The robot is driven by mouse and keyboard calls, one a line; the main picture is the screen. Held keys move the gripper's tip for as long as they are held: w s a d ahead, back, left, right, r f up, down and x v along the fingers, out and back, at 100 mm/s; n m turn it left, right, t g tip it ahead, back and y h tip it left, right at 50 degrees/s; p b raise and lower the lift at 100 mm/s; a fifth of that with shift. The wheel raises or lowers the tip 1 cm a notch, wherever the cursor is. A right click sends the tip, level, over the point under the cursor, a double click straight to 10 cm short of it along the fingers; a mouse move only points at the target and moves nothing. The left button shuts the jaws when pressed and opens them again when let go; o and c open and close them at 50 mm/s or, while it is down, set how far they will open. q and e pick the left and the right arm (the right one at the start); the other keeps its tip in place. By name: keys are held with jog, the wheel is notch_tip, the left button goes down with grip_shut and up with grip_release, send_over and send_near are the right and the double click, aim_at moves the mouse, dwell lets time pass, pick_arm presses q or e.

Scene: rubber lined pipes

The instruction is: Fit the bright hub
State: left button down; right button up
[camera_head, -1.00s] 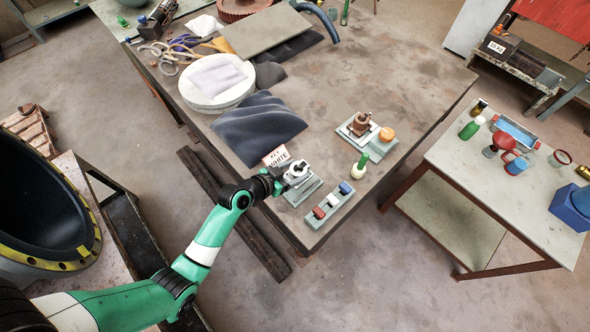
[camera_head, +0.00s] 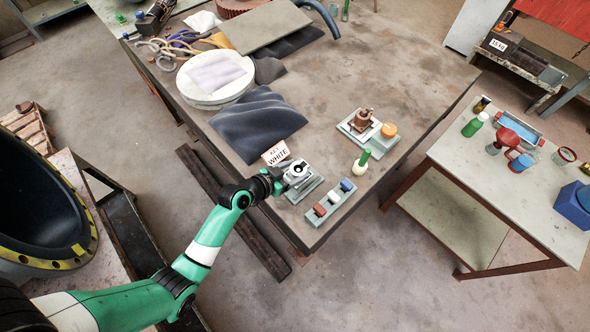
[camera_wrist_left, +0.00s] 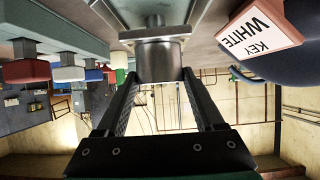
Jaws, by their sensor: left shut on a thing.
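My left gripper (camera_head: 281,178) is shut on the bright metal hub (camera_head: 297,171) at the table's near edge. In the left wrist view the hub (camera_wrist_left: 158,60) sits between the two finger pads, against or very close to a metal seat (camera_wrist_left: 155,34). Whether it is fully seated cannot be told. The grey base plate (camera_head: 310,192) lies under the hub. A card reading "KEY WHITE" (camera_head: 275,153) stands just behind. A grey tray (camera_head: 336,212) beside it holds a red key (camera_head: 319,210), a white key (camera_head: 333,198) and a blue key (camera_head: 346,186). My right gripper is not in view.
A dark rubber sheet (camera_head: 256,125) lies to the left. The table's right side is clear.

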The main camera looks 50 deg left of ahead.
pick_arm(q)
jog(key=shift+f+b, duration=1)
jog(key=shift+f, duration=0.1)
grip_release()
jog(key=shift+f, duration=0.1)
jog(key=shift+s+r, duration=0.25)
jog(key=shift+s, duration=0.1)
jog(key=p+v, duration=0.2)
jog(key=v, duration=0.8)
jog(key=shift+s+r+p, duration=0.2)
jog(key=shift+s+p, duration=0.1)
jog(key=shift+s, duration=0.1)
